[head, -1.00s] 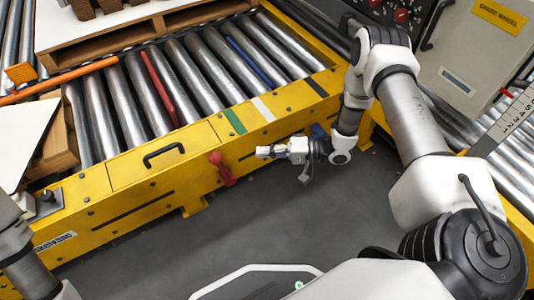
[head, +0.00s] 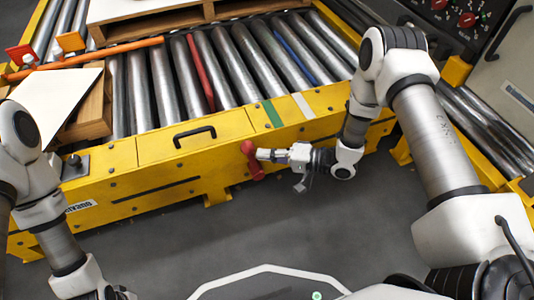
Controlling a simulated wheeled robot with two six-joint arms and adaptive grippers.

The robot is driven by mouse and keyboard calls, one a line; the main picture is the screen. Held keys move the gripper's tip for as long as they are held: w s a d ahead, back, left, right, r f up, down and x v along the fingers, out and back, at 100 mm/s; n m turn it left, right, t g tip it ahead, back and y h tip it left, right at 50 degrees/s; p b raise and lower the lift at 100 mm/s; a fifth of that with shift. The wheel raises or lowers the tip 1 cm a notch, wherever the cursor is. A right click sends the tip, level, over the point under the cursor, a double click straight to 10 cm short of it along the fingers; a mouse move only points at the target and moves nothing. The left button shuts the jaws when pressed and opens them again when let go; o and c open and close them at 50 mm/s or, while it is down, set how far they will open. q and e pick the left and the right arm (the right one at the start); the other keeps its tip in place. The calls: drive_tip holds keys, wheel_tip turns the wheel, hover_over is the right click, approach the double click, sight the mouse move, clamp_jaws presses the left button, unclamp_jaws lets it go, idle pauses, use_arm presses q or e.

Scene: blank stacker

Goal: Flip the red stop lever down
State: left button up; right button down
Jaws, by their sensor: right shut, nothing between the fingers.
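The red stop lever (head: 252,163) is on the front face of the yellow conveyor frame (head: 150,191), below and to the right of a black handle. Its rounded knob is at the upper end and its other end lies lower and slightly right. My right gripper (head: 261,155) is shut and empty, pointing left. Its fingertips are right beside the lever, just right of the knob; I cannot tell whether they touch. My left arm is at the left edge, and its gripper is not clearly in view.
The roller conveyor (head: 165,84) lies behind the yellow frame, with a wooden pallet (head: 180,18) at the back and an orange bar (head: 90,58) across the left. A black handle (head: 194,136) juts from the frame. The grey floor (head: 190,245) in front is clear.

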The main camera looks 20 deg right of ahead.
use_arm(q)
drive_tip(key=shift+r+p, duration=0.6)
drive_tip(key=shift+r, duration=0.05)
use_arm(e)
drive_tip(key=shift+a+r+h, duration=0.1)
drive_tip(key=shift+a+h, duration=0.15)
drive_tip(key=shift+h, duration=0.05)
